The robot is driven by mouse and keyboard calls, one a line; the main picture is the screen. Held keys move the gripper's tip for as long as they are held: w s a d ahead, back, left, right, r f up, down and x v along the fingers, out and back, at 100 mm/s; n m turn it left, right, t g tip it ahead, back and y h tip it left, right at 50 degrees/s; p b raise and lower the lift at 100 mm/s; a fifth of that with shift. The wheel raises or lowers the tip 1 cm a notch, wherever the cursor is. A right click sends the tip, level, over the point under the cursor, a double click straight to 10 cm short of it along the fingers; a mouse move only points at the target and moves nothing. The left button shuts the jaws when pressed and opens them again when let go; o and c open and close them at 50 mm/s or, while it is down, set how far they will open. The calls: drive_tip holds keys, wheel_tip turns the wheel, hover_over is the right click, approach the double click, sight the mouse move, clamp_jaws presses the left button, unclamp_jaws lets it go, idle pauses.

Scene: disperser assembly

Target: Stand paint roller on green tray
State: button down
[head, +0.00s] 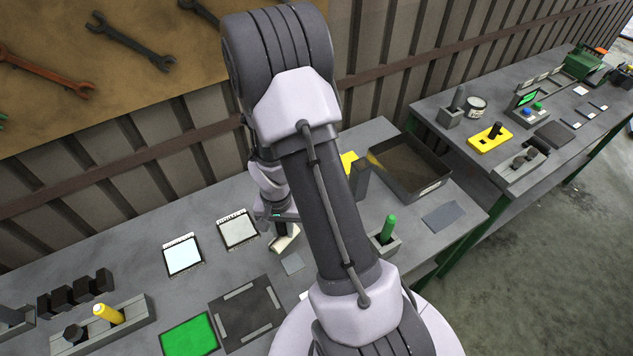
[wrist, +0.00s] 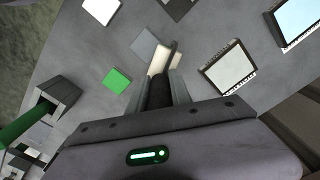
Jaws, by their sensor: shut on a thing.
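The paint roller (wrist: 163,59) has a cream head and a dark handle. My gripper (wrist: 164,88) is shut on it, with the handle between the fingers and the cream head beyond the fingertips. In the head view the cream head (head: 285,241) shows just below my gripper (head: 282,222). I cannot tell whether it touches the table. The green tray (wrist: 116,81) is a small flat green square, left of the roller in the wrist view and apart from it. It looks empty. In the head view my arm hides it.
A grey square (head: 292,263) lies close to the roller. Two white-faced panels (head: 238,229) (head: 183,256) lie to its left. A holder with a green handle (head: 388,230) stands right of my arm. A larger green panel (head: 190,335) lies at the front left.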

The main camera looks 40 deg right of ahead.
drive_tip(key=w+d+f, duration=0.1)
drive_tip(key=w+d, duration=0.2)
drive_tip(key=w+d+f, duration=0.2)
drive_tip(key=w+d, duration=0.2)
drive_tip(key=w+d+f, duration=0.2)
drive_tip(key=w+d, duration=0.2)
drive_tip(key=shift+w+f, duration=0.1)
drive_tip(key=shift+w, duration=0.05)
drive_tip(key=shift+f, duration=0.15)
drive_tip(key=c, duration=1.2)
unclamp_jaws()
drive_tip(key=shift+o, duration=0.2)
